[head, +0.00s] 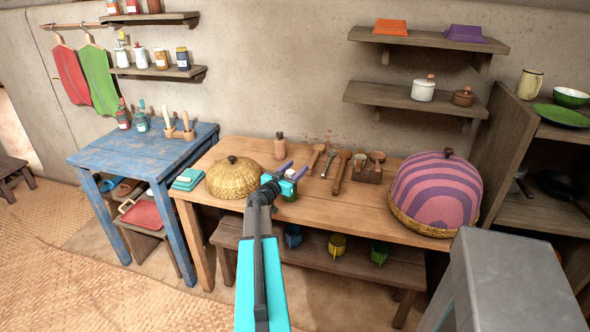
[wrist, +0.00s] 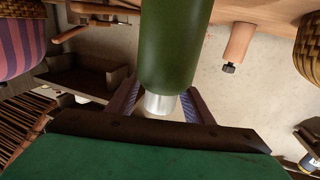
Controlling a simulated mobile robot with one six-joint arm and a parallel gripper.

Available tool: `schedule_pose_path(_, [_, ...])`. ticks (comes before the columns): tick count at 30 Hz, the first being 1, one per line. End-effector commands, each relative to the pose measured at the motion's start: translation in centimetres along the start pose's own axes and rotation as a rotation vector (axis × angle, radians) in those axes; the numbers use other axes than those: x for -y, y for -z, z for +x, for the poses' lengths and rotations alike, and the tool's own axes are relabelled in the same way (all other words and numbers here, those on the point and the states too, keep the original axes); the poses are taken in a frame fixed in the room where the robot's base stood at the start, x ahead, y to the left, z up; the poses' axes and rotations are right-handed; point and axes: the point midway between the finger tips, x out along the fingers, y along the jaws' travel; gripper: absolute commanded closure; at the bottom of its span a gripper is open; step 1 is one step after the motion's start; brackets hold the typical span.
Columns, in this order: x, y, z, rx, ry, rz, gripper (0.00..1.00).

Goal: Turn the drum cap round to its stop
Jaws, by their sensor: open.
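The drum is a dark green cylinder (wrist: 172,45) with a pale silvery cap (wrist: 165,104) at its end in the wrist view, which shows the scene upside down. My gripper (wrist: 160,92) is open, with one finger on each side of the cap. I cannot tell whether either finger touches it. Most of the drum is hidden there behind my wrist.
The wooden table (head: 345,222) holds a woven dome (head: 232,177) to the left, a peg-like brown figure (head: 280,146) behind, spoons (head: 340,170) and a wooden holder (head: 367,175) to the right. A striped purple dome (head: 437,190) stands at the right end. Wall shelves (head: 415,102) are above.

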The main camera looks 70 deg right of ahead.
Motion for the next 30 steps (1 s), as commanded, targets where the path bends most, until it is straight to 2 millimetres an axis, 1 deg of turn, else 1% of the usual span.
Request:
schedule_pose_path(8, [-0.01, 0.00, 0.08, 0.000, 0.000, 0.000, 0.53])
schedule_pose_path(9, [-0.02, 0.00, 0.07, 0.000, 0.000, 0.000, 0.57])
schedule_pose_path(11, [-0.01, 0.00, 0.07, 0.000, 0.000, 0.000, 0.67])
schedule_pose_path(12, [-0.01, 0.00, 0.07, 0.000, 0.000, 0.000, 0.74])
schedule_pose_path(16, [0.00, 0.00, 0.06, 0.000, 0.000, 0.000, 0.95])
schedule_pose_path(17, [0.00, 0.02, -0.40, 0.000, 0.002, 0.000, 0.95])
schedule_pose_path(21, [0.03, 0.03, 0.00, 0.000, -0.002, 0.000, 0.95])
schedule_pose_path(30, [-0.03, 0.03, 0.07, 0.001, -0.020, 0.000, 0.95])
